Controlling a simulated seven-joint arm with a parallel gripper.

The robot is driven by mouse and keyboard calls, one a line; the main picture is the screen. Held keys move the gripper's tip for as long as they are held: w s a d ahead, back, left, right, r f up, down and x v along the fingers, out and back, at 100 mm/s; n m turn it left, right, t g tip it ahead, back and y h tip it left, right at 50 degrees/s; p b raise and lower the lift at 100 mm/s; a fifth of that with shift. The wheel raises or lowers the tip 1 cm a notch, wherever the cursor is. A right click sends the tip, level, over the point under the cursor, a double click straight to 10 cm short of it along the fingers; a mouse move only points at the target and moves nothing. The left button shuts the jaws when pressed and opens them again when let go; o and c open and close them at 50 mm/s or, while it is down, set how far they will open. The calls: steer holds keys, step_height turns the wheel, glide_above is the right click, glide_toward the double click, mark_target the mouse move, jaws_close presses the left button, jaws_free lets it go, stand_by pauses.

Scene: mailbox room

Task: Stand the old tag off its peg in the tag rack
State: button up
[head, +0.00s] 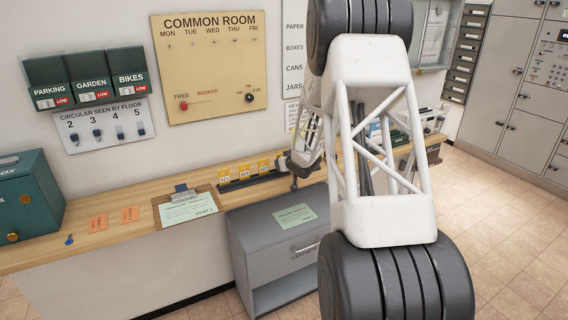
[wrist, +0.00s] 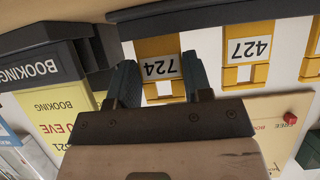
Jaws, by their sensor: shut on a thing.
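The tag rack (head: 252,182) is a dark rail on the wooden counter with several yellow tags standing in it. In the wrist view, which is inverted, the dark rail (wrist: 205,14) runs along the top. My gripper (wrist: 158,74) is shut on a yellow tag (wrist: 158,46) with a white number label, one finger on each side. The held tag's edge is at the rail; I cannot tell if it is fully seated. A neighbouring yellow tag (wrist: 247,55) stands beside it with a gap between. In the head view the arm mostly hides the gripper and held tag.
A clipboard (head: 188,207) and orange slips (head: 130,214) lie left of the rack. A grey drawer cabinet (head: 275,260) stands below. A tan peg board (head: 210,68) hangs behind. A yellow booking card (wrist: 62,112) is close beside the gripper in the wrist view.

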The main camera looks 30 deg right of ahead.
stand_by(0.3)
steer(key=o, duration=0.9)
steer(key=shift+o, duration=0.2)
steer(key=shift+s+r, duration=0.1)
steer(key=shift+s, duration=0.05)
steer(key=shift+v, duration=3.7)
